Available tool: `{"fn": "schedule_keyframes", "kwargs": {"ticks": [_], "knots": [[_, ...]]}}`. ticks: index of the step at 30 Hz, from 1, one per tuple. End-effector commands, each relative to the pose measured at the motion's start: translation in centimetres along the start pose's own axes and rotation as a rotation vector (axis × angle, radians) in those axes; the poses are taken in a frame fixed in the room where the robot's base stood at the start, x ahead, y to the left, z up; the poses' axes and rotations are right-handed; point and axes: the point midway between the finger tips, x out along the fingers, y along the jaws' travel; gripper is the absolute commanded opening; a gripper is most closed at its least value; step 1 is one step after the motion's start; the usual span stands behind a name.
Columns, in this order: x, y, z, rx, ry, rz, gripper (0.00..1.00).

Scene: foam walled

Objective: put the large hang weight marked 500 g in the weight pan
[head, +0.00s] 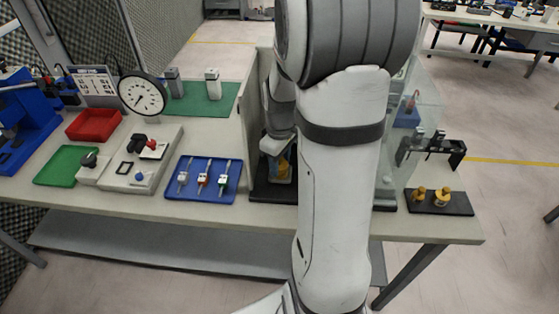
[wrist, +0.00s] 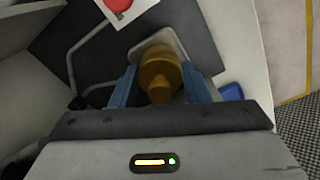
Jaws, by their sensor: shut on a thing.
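My gripper (wrist: 160,84) is shut on a brass-coloured weight (wrist: 161,68), with one blue finger on each side of it. I cannot read a mark on this weight. A pale, round-cornered pan (wrist: 176,39) shows behind and around the weight in the wrist view, with a thin grey wire frame (wrist: 73,48) to its left. I cannot tell if the weight touches the pan. In the head view my gripper (head: 279,163) is low inside the walled bay, and the held weight (head: 283,170) shows partly. My arm hides most of the bay there.
Pale walls (head: 249,120) and a clear panel (head: 428,110) stand close around my gripper. A black holder (head: 430,208) at the right bears two smaller-looking brass weights. A blue tray (head: 180,196) with small tools lies left of the bay. A dial gauge (head: 141,96) stands farther left.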

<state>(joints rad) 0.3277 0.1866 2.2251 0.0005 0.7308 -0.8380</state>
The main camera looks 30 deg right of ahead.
Motion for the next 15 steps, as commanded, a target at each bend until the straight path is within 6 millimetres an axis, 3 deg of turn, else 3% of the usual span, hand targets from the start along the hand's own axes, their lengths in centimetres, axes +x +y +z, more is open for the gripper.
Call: {"fn": "schedule_keyframes", "kwargs": {"ticks": [10, 11, 15], "knots": [[0.36, 0.08, -0.01, 0.001, 0.002, 0.002, 0.0], [0.32, 0.06, 0.01, 0.001, 0.001, 0.001, 0.43], [0.25, 0.07, 0.02, 0.001, 0.001, 0.001, 0.55]]}}
